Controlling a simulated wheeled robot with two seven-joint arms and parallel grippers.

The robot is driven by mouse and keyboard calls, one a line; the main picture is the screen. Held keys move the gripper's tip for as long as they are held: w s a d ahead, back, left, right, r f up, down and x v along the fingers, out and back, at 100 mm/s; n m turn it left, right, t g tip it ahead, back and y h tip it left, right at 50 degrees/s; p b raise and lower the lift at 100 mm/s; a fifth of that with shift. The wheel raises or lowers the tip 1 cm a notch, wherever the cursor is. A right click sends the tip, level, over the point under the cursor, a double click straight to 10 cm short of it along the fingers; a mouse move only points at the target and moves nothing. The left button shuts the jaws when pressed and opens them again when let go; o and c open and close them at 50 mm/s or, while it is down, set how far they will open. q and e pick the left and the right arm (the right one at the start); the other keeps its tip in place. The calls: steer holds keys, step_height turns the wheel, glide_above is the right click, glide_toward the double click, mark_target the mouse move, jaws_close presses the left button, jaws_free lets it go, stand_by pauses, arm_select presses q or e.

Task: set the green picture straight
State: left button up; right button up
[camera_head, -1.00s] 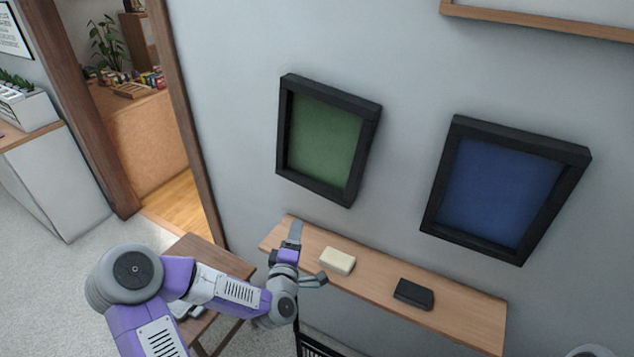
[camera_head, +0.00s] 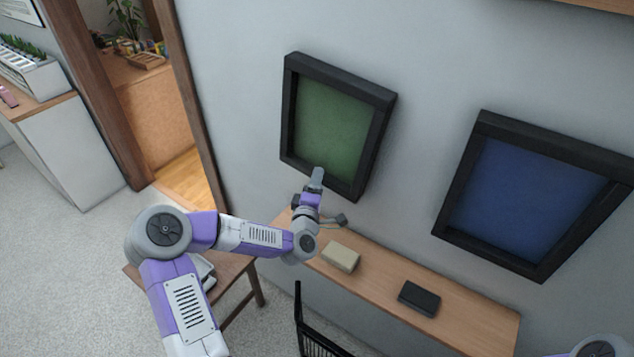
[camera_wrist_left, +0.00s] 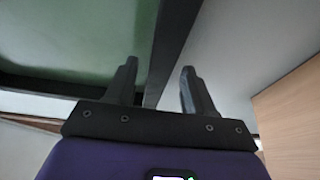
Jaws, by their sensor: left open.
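The green picture (camera_head: 331,130) hangs on the wall in a thick black frame, left of the blue picture. It sits at an angle in the head view, but the view itself is slanted, so I cannot tell its exact tilt. My left gripper (camera_head: 327,199) is open and empty at its lower edge, partly covering the bottom of the frame. In the left wrist view, a black frame bar (camera_wrist_left: 169,45) runs between the open fingers (camera_wrist_left: 159,70), with green on the left and wall on the right. Contact cannot be told. My right gripper is out of view.
The blue picture (camera_head: 530,195) hangs to the right. Below, a wooden shelf (camera_head: 380,275) holds a cream block (camera_head: 341,256) and a black box (camera_head: 419,298). A black rack (camera_head: 318,340) stands under it. A doorway opens at the left.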

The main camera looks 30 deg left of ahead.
mark_target(330, 185)
arm_select(q)
steer(key=shift+w+a, duration=0.1)
steer(key=shift+w, duration=0.25)
jaws_close()
steer(key=shift+n, duration=0.8)
steer(key=shift+s+d, duration=0.15)
steer(key=shift+d, duration=1.85)
jaws_free()
steer(key=shift+s, duration=0.15)
